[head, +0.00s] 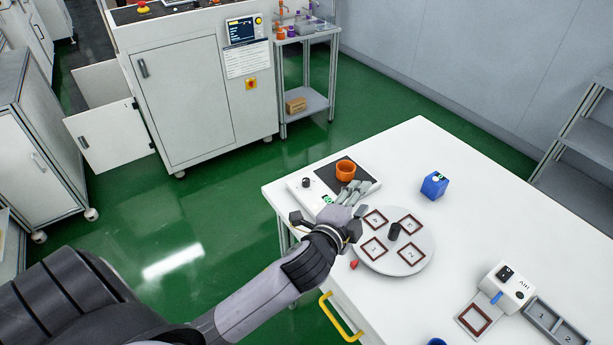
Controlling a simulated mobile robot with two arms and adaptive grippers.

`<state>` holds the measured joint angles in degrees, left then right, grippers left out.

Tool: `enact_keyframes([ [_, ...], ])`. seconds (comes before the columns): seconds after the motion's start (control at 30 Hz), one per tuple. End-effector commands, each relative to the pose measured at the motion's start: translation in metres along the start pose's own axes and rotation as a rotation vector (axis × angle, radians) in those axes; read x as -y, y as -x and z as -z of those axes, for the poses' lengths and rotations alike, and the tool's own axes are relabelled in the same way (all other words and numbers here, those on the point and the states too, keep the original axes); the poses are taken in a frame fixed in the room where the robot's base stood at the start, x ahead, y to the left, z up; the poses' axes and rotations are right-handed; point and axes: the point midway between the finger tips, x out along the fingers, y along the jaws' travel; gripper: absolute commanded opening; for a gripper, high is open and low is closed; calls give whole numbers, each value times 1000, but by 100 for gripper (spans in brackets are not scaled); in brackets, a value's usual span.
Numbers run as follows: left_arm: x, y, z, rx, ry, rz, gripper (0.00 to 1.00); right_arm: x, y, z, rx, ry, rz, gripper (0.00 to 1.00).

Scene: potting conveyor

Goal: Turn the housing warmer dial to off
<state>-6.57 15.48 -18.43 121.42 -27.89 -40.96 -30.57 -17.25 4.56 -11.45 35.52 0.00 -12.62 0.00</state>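The housing warmer (299,191) is a flat white unit at the table's far left corner. It has a dark heating plate, a small black dial (306,183) on its left part and a small green display (327,199). An orange cup (345,171) stands on the dark plate. My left gripper (361,188) reaches in over the warmer's near right side, its grey fingers close to the plate and right of the dial, apart from it. I cannot tell how far the fingers are apart. The dial's pointer is too small to read. My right gripper is not in view.
A round turntable (426,256) with several numbered square frames and a black centre knob sits right beside my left gripper. A blue block (434,185) stands behind it. A white device (510,286) is at the right. A small red item (354,265) lies near the table edge.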

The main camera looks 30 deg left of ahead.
Motion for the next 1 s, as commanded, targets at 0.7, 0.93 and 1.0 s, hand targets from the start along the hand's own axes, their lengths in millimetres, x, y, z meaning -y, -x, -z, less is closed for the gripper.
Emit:
enact_keyframes([
  [0.7, 35, -60, 166, -1091, -2412, 1219, 40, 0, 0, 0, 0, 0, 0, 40],
  [0.93, 51, -92, 29, 1257, 2149, -852, 40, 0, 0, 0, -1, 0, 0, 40],
  [1.0, 73, -93, -19, 1299, 1986, -711, 40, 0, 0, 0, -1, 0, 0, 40],
])
